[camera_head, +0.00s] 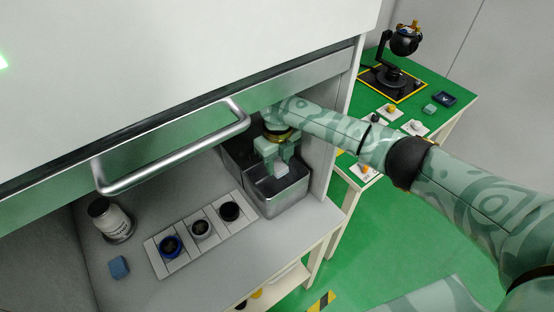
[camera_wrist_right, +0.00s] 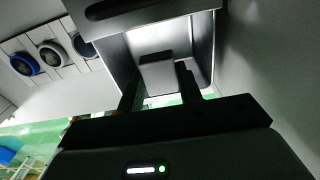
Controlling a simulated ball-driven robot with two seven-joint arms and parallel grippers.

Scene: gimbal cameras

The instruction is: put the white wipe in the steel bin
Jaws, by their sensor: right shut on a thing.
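The steel bin (camera_head: 284,201) is an open, box-shaped metal container on the right of the cabinet's work surface. My right gripper (camera_head: 277,156) reaches in from the right and points down over its opening. It is shut on the white wipe (camera_head: 281,170), a small pale block between the fingertips. In the right wrist view the wipe (camera_wrist_right: 157,72) looks dark grey between the fingers (camera_wrist_right: 160,88), with the bin's inner wall (camera_wrist_right: 203,45) around it. I cannot tell whether the wipe is below the rim. My left gripper is not in view.
A dark container (camera_head: 236,155) adjoins the bin behind. A white rack (camera_head: 183,249) with three round pots lies left, near a white bottle (camera_head: 110,221) and a blue block (camera_head: 119,267). The raised sash with its handle (camera_head: 175,154) hangs above. A green table (camera_head: 440,84) stands right.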

